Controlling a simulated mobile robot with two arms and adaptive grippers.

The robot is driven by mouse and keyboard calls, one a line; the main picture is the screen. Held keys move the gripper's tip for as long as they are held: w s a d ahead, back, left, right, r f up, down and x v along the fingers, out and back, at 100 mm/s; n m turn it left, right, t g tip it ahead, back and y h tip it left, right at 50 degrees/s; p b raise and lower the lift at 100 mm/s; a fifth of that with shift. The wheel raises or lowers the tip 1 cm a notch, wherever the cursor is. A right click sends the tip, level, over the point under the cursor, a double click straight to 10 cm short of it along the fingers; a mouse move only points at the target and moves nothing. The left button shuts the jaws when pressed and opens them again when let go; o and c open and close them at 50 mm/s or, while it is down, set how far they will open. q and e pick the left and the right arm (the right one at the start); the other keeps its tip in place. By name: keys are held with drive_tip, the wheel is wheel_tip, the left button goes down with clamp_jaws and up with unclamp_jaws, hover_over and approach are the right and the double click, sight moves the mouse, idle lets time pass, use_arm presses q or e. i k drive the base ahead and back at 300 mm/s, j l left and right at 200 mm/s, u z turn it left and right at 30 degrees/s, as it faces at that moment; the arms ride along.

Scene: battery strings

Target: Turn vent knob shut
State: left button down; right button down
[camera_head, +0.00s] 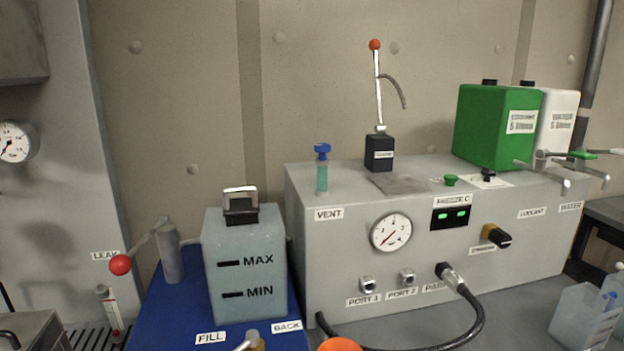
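The vent knob (322,148) is a small blue T-shaped handle. It sits on a short teal see-through tube (322,178) that stands upright on the top left of the grey machine box (480,260). A label reading VENT (329,213) is on the front face below it. I cannot tell from this view whether the vent is open or shut. Neither of my grippers is in view, and nothing touches the knob.
A MAX/MIN tank (245,270) stands on a blue mat (165,310) at left, near a red-ball lever (121,264). Green (490,125) and white (557,125) canisters stand at right. A black hose (475,322) loops in front.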

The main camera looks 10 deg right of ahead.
sight(322, 150)
drive_tip(key=l+u, duration=0.3)
drive_tip(key=u, duration=0.15)
drive_tip(key=k+l+u, duration=0.15)
drive_tip(key=u, duration=0.35)
drive_tip(key=l, duration=0.1)
